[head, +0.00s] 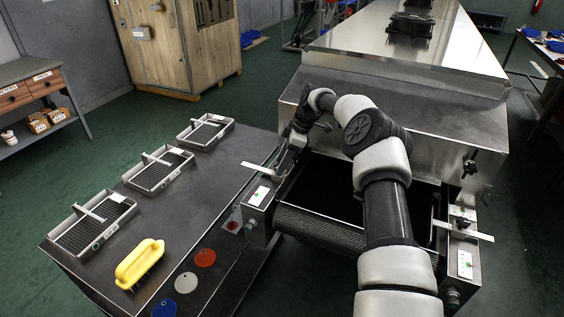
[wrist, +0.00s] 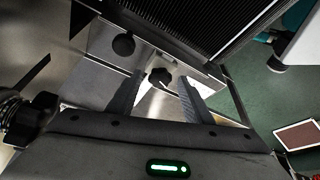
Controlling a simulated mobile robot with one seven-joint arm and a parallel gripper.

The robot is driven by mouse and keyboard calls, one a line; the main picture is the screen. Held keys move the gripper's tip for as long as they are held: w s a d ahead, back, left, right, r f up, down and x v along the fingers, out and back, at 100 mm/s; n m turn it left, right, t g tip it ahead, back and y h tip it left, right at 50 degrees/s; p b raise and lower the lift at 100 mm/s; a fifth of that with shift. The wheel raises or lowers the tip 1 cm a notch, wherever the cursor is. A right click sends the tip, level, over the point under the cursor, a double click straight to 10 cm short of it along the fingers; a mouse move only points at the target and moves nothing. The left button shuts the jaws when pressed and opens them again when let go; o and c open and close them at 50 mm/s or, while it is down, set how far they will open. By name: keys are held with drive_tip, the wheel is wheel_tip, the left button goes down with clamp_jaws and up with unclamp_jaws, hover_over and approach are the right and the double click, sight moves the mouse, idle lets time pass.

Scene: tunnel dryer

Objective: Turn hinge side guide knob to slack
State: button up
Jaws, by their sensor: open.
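A black lobed knob (wrist: 160,77) with a pale pointer mark beside it shows in the wrist view, on a metal face. My gripper (wrist: 161,98) is open, its two fingers on either side of the knob with gaps; I cannot tell whether either finger touches it. In the head view my gripper (head: 289,150) is at the left side of the dryer's inlet, and the knob there is hidden behind it. I cannot tell from the pictures which is the hinge side.
A smooth round black knob (wrist: 123,44) is close by in the wrist view. The dark inlet belt (head: 318,228) lies right of my gripper. The left table (head: 150,215) holds several wire trays, a yellow-handled tool (head: 140,262) and coloured discs.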

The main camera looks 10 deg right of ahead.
drive_tip(key=p+v, duration=0.2)
drive_tip(key=v, duration=1.5)
drive_tip(key=shift+d+r, duration=0.15)
drive_tip(key=shift+r, duration=0.05)
drive_tip(key=s+a+m+t+h+b, duration=0.25)
drive_tip(key=a+m, duration=0.25)
drive_tip(key=m, duration=0.4)
drive_tip(key=s+a+m+t+h+b, duration=0.1)
drive_tip(key=s+a+m+h+b, duration=0.25)
drive_tip(key=m, duration=0.55)
drive_tip(key=shift+y, duration=0.4)
drive_tip(key=x, duration=0.6)
drive_tip(key=b+x, duration=0.1)
drive_tip(key=x, duration=0.4)
drive_tip(key=b+x, duration=0.1)
drive_tip(key=x, duration=0.5)
drive_tip(key=shift+w+a+f, duration=0.15)
drive_tip(key=shift+a+f, duration=0.15)
